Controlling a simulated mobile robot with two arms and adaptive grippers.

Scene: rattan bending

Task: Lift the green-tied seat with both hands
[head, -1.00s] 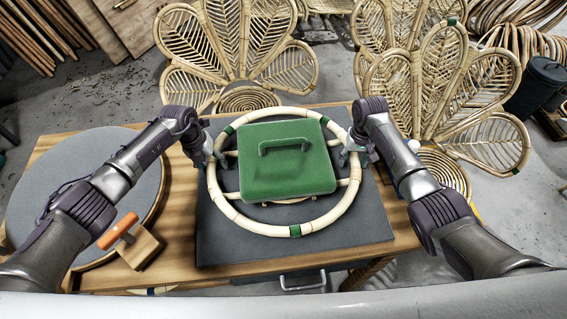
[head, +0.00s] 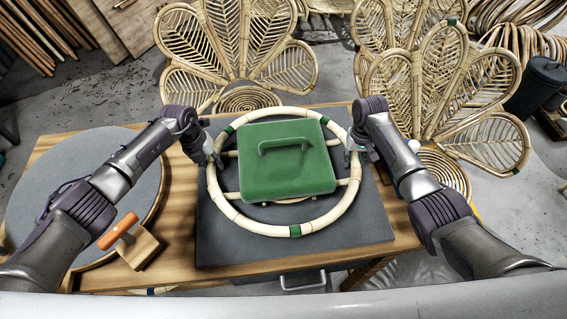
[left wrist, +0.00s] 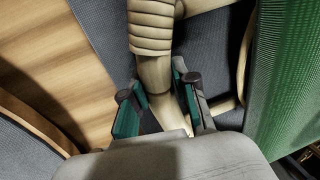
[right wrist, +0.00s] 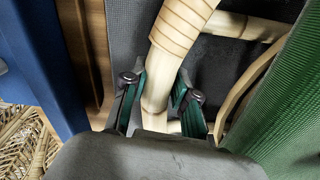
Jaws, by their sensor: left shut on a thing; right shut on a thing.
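The green-tied seat is a round pale rattan hoop (head: 246,222) with green ties, lying on a dark mat on the table. A green block with a handle (head: 287,176) sits on its crossbars. My left gripper (head: 214,160) is shut on the hoop's left side; the left wrist view shows the rattan pole (left wrist: 152,72) between its fingers (left wrist: 160,112). My right gripper (head: 350,150) is shut on the hoop's right side; the right wrist view shows the pole (right wrist: 157,85) between its fingers (right wrist: 160,105). The block hides the hoop's middle.
The dark mat (head: 370,225) lies on a wooden table (head: 192,210). A round grey disc (head: 70,185) and an orange-handled tool (head: 118,231) are at the left. Fan-backed rattan chairs (head: 240,50) stand behind the table. A dark bin (head: 535,85) is at the far right.

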